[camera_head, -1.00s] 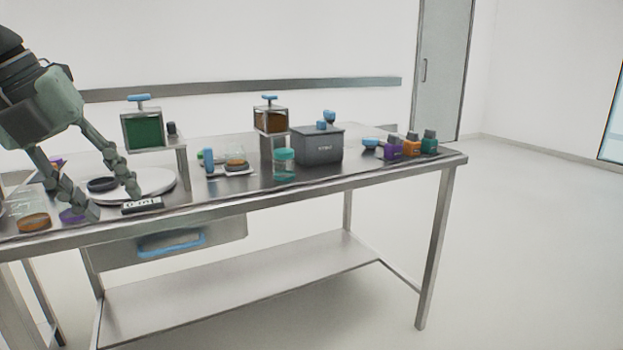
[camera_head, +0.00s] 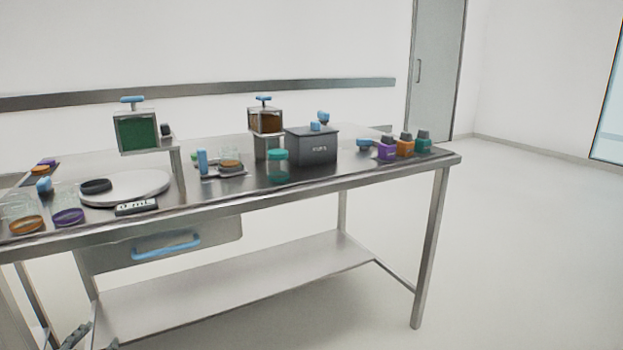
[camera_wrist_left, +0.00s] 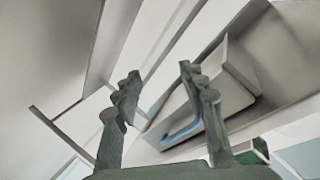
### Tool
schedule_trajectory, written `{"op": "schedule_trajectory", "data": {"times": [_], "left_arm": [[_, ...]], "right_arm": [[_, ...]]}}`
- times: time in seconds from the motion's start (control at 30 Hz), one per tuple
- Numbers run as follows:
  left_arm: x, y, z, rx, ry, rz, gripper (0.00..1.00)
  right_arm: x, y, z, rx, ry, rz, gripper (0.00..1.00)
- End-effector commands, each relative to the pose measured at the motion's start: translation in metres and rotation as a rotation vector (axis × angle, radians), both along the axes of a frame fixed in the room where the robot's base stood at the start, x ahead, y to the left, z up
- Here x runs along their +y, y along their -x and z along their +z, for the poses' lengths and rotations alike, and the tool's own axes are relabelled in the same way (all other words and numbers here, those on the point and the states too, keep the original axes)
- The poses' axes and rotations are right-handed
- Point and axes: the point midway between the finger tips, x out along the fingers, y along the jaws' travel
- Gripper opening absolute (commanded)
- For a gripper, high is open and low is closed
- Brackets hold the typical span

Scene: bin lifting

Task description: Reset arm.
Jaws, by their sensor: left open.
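My left gripper (camera_head: 92,338) shows only as fingertips at the bottom left edge of the head view, low in front of the table. In the left wrist view its two fingers (camera_wrist_left: 158,75) are spread apart with nothing between them. The table's drawer with its blue handle (camera_head: 168,246) lies above and to the right of the gripper in the head view. It also shows tilted behind the fingers in the wrist view, its handle (camera_wrist_left: 182,130) near the right finger. The rest of the left arm is out of the head view. My right gripper is not seen.
The metal table (camera_head: 330,185) bears a round scale (camera_head: 145,187), a green-filled box (camera_head: 137,133), a brown-filled box (camera_head: 265,121), a dark grey bin (camera_head: 312,149), a teal-lidded jar (camera_head: 277,168) and small bottles (camera_head: 405,146). A lower shelf (camera_head: 240,290) runs below. The floor at right is clear.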

Motion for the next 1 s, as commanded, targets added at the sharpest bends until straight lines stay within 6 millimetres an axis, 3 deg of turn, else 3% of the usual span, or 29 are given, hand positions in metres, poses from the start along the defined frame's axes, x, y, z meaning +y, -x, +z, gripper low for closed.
{"op": "schedule_trajectory", "data": {"times": [0.03,0.2,0.3,0.4,0.5,0.63,1.0], "left_arm": [[-0.008,0.019,-0.038,0.079,0.056,0.056,0.41],[-0.049,0.088,-0.14,0.354,0.202,0.191,0.41],[-0.087,0.131,-0.187,0.518,0.285,0.235,0.41],[-0.126,0.168,-0.219,0.66,0.354,0.254,0.41],[-0.157,0.196,-0.238,0.766,0.406,0.259,0.41],[-0.18,0.216,-0.249,0.842,0.441,0.255,0.41],[-0.186,0.221,-0.251,0.861,0.449,0.254,0.41]], "right_arm": [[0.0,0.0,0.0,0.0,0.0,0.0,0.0],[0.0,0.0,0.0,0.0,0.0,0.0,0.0],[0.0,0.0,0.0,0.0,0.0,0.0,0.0],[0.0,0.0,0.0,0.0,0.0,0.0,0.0],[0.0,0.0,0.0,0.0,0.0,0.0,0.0],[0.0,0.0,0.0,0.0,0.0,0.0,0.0],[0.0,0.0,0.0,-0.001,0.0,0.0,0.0]]}}
